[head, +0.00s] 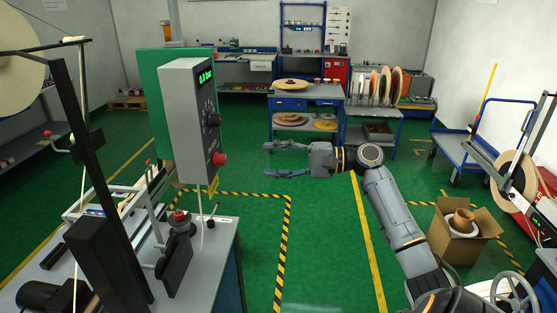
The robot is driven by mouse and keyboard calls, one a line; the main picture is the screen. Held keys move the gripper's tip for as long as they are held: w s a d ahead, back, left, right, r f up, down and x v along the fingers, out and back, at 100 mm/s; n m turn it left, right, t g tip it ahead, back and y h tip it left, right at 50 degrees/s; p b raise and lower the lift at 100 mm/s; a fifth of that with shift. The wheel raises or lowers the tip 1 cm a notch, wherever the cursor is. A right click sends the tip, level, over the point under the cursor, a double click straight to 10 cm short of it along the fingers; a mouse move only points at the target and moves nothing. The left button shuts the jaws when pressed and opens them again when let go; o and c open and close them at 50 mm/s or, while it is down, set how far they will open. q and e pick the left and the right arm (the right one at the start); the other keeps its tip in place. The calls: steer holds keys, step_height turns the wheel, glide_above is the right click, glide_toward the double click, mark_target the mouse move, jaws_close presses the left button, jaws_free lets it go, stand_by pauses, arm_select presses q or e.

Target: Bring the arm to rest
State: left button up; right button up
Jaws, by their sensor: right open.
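My right arm comes in from the lower right of the head view and bends toward the left. Its gripper (284,160) points left, with its two fingers apart and nothing between them. It hangs over the open green floor, apart from the machine on the left. My left gripper does not show in this view.
A payoff machine with a grey control box (190,122) and a bench (217,250) fills the left. A blue workbench (306,104) stands behind my gripper. At right are a blue trolley (463,147), a cardboard box (455,243) and another reel stand (515,172). The middle floor is clear.

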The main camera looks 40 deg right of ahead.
steer(key=shift+s+d, duration=0.3)
steer(key=shift+s, duration=0.05)
stand_by(0.3)
step_height(320, 180, down, 43)
steer(key=s+d+m+g+h+b, duration=0.2)
steer(key=g+h+b, duration=0.15)
steer(key=h, duration=0.45)
steer(key=s+a+f+n+g+h+b, duration=0.1)
steer(key=s+a+f+n+g, duration=0.15)
steer(key=s+f, duration=0.65)
steer(key=s+a+f+n+g+h+b, duration=0.1)
steer(key=s+a+f+g, duration=0.25)
steer(key=f, duration=0.95)
steer(key=s+a+f+n+g+b, duration=0.1)
steer(key=s+a+f+n, duration=0.3)
steer(key=s, duration=0.5)
steer(key=s+a+f+n+g+b, duration=0.1)
steer(key=s+a+f+n, duration=0.3)
steer(key=s+a+f, duration=0.4)
steer(key=s+a+f+n+g+h+b, duration=0.1)
steer(key=s+a+f+n, duration=0.4)
steer(key=s, duration=0.7)
steer(key=shift+a+f, duration=0.5)
steer(key=shift+a, duration=0.15)
